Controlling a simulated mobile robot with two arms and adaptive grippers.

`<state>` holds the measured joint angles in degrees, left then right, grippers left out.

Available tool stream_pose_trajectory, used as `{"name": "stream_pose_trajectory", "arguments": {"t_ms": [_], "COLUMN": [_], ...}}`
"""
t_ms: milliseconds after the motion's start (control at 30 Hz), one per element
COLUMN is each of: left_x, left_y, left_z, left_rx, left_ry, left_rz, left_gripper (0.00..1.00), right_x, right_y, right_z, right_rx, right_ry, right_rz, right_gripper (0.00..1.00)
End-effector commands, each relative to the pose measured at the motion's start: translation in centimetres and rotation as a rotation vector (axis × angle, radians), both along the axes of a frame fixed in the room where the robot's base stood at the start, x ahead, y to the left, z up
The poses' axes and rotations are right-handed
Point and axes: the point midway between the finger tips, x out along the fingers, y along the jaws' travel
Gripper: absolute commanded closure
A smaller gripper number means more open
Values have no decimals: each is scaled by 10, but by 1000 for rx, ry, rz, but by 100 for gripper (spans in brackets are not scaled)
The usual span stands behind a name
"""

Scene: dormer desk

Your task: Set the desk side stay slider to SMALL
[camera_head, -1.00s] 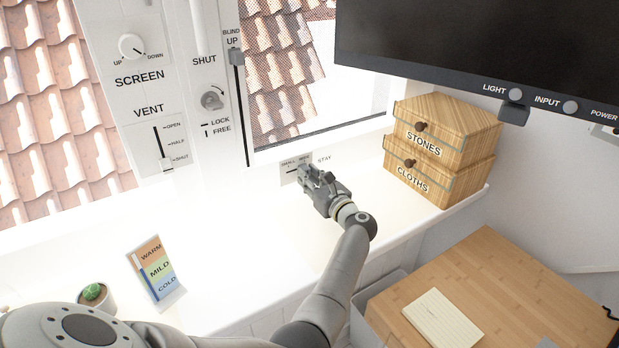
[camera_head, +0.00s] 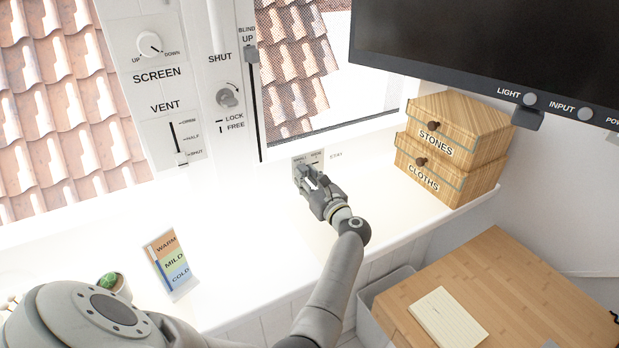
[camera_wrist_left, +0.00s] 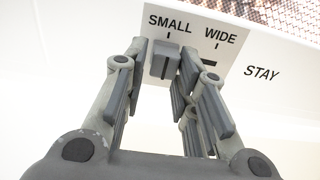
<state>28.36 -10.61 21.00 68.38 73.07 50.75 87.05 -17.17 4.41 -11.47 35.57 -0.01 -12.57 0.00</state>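The desk side stay slider has a white plate (camera_head: 299,160) low on the window frame. It shows larger in the left wrist view (camera_wrist_left: 236,62), marked SMALL and WIDE, with STAY beside it. Its grey knob (camera_wrist_left: 164,60) sits under the SMALL tick, and a dark slot shows towards WIDE. My left gripper (camera_head: 304,172) is at the plate. In the left wrist view its fingers (camera_wrist_left: 164,68) stand apart on either side of the knob. Narrow gaps seem to show, and I cannot tell whether either finger touches it. My right gripper is not in view.
Wooden STONES (camera_head: 452,125) and CLOTHS (camera_head: 440,172) drawers stand right of the gripper. A monitor (camera_head: 480,45) hangs above them. A card stand (camera_head: 171,266) and potted plant (camera_head: 112,284) are on the sill at left. The VENT slider (camera_head: 181,145) is on the frame.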

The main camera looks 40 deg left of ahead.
Motion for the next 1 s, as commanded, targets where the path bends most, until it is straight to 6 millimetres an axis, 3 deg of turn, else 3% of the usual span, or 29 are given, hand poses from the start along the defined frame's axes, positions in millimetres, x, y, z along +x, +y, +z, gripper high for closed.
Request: {"name": "stream_pose_trajectory", "arguments": {"t_ms": [100, 633, 1000], "left_x": [-1, 3, 44], "left_y": [1, -1, -21], "left_z": [0, 0, -3], "left_rx": [0, 0, 0], "left_ry": [0, -1, 0], "left_rz": [3, -2, -4], "left_gripper": [56, 56, 56], "right_x": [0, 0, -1], "right_y": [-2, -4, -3], "right_z": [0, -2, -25], "right_rx": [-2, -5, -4], "right_ry": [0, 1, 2], "right_rz": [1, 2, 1], "right_gripper": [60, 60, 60]}}
